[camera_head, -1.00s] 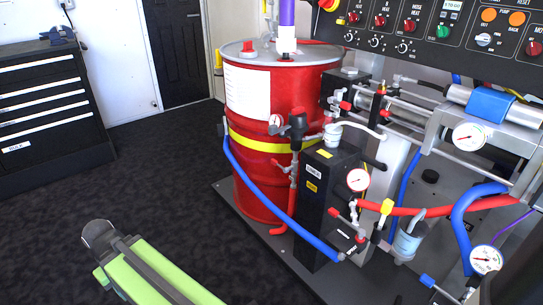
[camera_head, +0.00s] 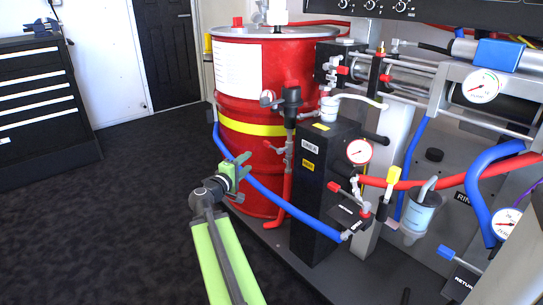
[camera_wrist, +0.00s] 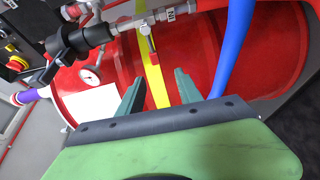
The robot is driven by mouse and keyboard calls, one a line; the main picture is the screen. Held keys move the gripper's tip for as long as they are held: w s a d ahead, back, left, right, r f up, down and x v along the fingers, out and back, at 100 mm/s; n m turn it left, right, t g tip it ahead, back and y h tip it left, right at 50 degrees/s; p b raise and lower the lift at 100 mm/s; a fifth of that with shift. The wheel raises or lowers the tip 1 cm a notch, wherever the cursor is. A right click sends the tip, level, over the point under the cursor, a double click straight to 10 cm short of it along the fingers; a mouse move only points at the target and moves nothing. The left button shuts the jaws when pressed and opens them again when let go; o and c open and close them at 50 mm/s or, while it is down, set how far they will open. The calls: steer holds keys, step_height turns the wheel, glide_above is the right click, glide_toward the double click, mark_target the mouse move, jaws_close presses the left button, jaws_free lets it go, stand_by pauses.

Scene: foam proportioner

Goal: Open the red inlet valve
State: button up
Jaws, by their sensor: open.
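A small valve with a red handle (camera_head: 269,145) sits on the pipe in front of the red drum, under a black fitting. In the wrist view the same valve (camera_wrist: 146,28) is at the top centre, beside a metal fitting marked "IN". Its lever points down in that picture, over the drum's yellow band. My gripper (camera_head: 240,170) is left of and a little below the valve in the head view. In the wrist view my gripper (camera_wrist: 159,76) has its two fingers apart, with nothing between them, and the valve lies beyond the tips.
The red drum (camera_head: 236,155) stands just behind my gripper. A blue hose (camera_head: 257,188) runs close by, right of the fingers in the wrist view. A black block (camera_head: 315,200) and another red-handled valve (camera_head: 335,188) stand to the right. The dark floor at left is clear.

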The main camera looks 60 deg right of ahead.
steer(key=d, duration=1.8)
steer(key=shift+w+r, duration=0.35)
steer(key=shift+w, duration=0.05)
steer(key=shift+c, duration=0.4)
jaws_close()
